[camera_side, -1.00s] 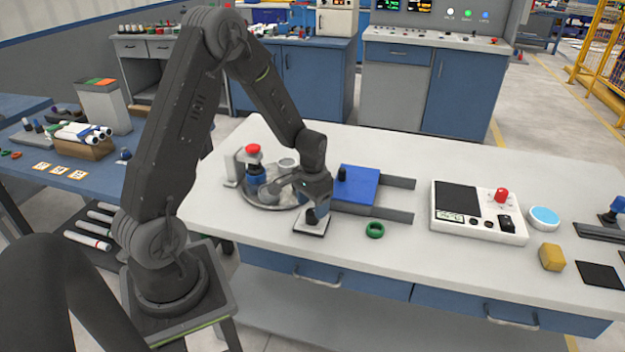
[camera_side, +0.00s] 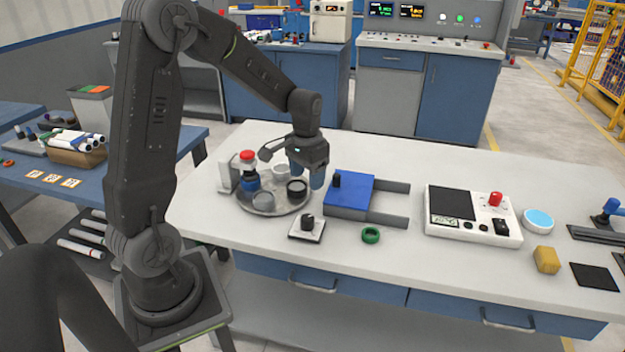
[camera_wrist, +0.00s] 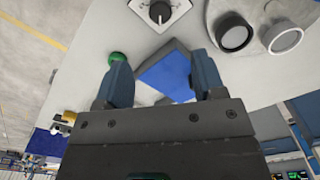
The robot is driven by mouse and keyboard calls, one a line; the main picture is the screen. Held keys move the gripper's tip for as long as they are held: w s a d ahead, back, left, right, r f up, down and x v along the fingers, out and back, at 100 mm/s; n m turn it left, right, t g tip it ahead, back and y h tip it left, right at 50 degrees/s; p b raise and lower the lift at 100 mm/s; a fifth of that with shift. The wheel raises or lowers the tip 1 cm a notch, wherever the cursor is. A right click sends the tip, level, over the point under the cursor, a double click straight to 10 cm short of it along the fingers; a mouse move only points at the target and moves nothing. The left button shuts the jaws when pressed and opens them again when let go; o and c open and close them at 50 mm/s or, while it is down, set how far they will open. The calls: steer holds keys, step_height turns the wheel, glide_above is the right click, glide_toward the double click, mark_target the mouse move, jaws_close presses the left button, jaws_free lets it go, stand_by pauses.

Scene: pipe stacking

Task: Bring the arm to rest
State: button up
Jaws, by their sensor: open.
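My gripper (camera_side: 307,172) is raised above the white table, between the round metal tray and the blue block. Its two blue-grey fingers point down, spread apart, with nothing between them. In the wrist view my gripper (camera_wrist: 163,85) also shows as open and empty. The white plate with a black knob (camera_side: 307,228) lies on the table in front of it, apart from the fingers. It also shows at the top of the wrist view (camera_wrist: 158,12).
The round tray (camera_side: 272,209) bears several cups and a red-topped item (camera_side: 248,170). A blue block with rails (camera_side: 352,195) lies to the right. The table's front is mostly clear.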

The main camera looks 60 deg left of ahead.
steer(key=s+d+r+m+t, duration=0.2)
steer(key=s+d+r+t, duration=0.3)
steer(key=s+d+r, duration=0.9)
steer(key=s+d, duration=0.1)
steer(key=d, duration=0.2)
steer(key=shift+s+t, duration=0.25)
steer(key=shift+t, duration=0.05)
